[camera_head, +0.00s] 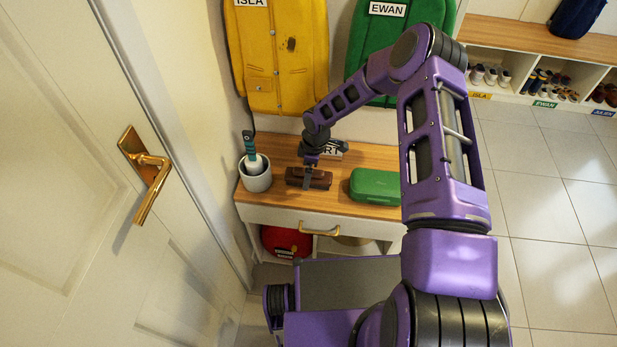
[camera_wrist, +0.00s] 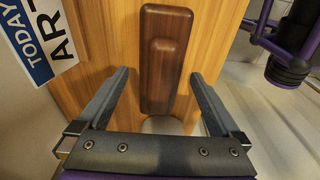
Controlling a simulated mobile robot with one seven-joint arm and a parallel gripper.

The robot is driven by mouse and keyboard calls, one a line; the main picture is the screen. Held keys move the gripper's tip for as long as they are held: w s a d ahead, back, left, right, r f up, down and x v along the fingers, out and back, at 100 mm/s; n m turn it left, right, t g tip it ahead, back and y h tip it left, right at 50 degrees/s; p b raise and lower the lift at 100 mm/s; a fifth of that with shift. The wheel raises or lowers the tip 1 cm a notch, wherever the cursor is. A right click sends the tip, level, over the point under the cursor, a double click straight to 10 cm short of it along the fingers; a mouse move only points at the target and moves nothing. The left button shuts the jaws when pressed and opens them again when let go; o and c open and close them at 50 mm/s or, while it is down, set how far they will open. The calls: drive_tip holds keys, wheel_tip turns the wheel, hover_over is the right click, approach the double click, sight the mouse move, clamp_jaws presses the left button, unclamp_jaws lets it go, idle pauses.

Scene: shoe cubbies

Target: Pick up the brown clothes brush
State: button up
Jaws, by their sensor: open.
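The brown clothes brush (camera_head: 322,180) lies on the wooden top of the small bench. In the wrist view the brush (camera_wrist: 163,60) is a long dark-brown block with a narrower raised handle along its middle. My gripper (camera_head: 309,182) is over the brush, pointing down. In the wrist view my gripper (camera_wrist: 159,76) is open, with one finger on each side of the brush's line and visible gaps to both sides. Whether the fingertips are down level with the brush is hard to tell.
A pale pot (camera_head: 257,180) with a teal-handled tool stands left of the brush. A green case (camera_head: 375,186) lies to its right. A lettered sign (camera_wrist: 38,38) is behind it. Yellow (camera_head: 285,60) and green (camera_head: 345,60) coats hang above. A door (camera_head: 90,200) stands at left.

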drive_tip(key=shift+f, duration=0.1)
drive_tip(key=shift+c, duration=0.3)
clamp_jaws()
drive_tip(key=shift+r+p, duration=0.35)
drive_tip(key=shift+r, duration=4.7)
